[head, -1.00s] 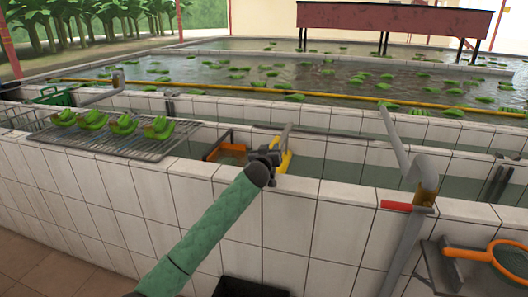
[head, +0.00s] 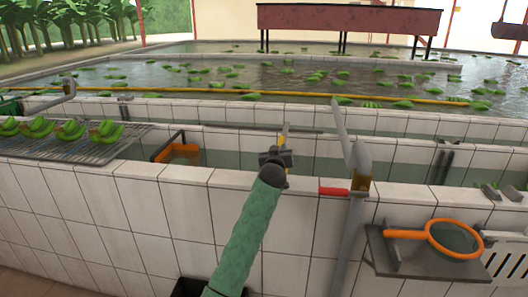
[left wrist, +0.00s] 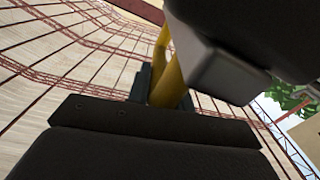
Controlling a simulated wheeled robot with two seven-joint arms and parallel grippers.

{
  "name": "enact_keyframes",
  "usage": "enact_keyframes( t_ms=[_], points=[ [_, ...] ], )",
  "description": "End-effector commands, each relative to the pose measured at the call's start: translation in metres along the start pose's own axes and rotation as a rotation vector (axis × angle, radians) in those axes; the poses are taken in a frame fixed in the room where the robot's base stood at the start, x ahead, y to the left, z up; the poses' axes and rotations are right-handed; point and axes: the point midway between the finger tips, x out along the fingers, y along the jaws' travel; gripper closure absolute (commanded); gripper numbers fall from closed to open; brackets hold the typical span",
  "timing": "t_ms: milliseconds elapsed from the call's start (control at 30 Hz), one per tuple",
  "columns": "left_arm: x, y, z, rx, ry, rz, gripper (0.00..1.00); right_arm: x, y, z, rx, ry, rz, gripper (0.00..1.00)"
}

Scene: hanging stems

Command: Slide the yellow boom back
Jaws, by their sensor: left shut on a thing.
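A long thin yellow boom (head: 210,92) crosses the water of the big tank, behind the tiled walls. My left gripper (head: 277,157) is well in front of it, at the near tiled wall. The gripper is shut on a short yellow bar (head: 284,133), which stands up just behind the jaws. In the left wrist view this yellow bar (left wrist: 169,76) shows as a bent tube between the dark jaws. The gripper hides its lower part. I cannot tell whether the bar is joined to the long boom. My right gripper is out of view.
A red-handled grey pipe (head: 357,165) stands right of my left gripper. An orange frame (head: 163,150) sits in the trough to its left. A wire rack (head: 110,150) holds green bananas. An orange-rimmed net (head: 455,240) lies on a shelf at the right.

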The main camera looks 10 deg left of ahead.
Motion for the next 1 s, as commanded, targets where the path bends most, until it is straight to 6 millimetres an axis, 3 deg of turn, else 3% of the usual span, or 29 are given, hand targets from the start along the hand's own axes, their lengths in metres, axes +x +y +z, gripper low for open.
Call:
enact_keyframes(
  t_ms=[100,300,833,867,933,1000],
  points=[
    [0.0,0.019,0.005,-0.003,-0.001,0.001,1.0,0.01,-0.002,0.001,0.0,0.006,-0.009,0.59],
    [0.0,0.036,0.008,-0.002,-0.001,0.0,1.0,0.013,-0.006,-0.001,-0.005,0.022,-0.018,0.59],
    [0.0,0.043,0.009,0.0,-0.001,0.0,1.0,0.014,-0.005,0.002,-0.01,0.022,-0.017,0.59],
    [0.0,0.043,0.009,0.0,-0.001,0.0,0.74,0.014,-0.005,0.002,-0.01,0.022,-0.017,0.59],
    [0.0,0.043,0.009,0.0,-0.001,0.0,0.61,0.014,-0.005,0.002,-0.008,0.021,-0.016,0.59],
    [0.0,0.043,0.009,0.0,-0.001,0.0,0.59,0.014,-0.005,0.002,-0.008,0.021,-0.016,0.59]
  ],
)
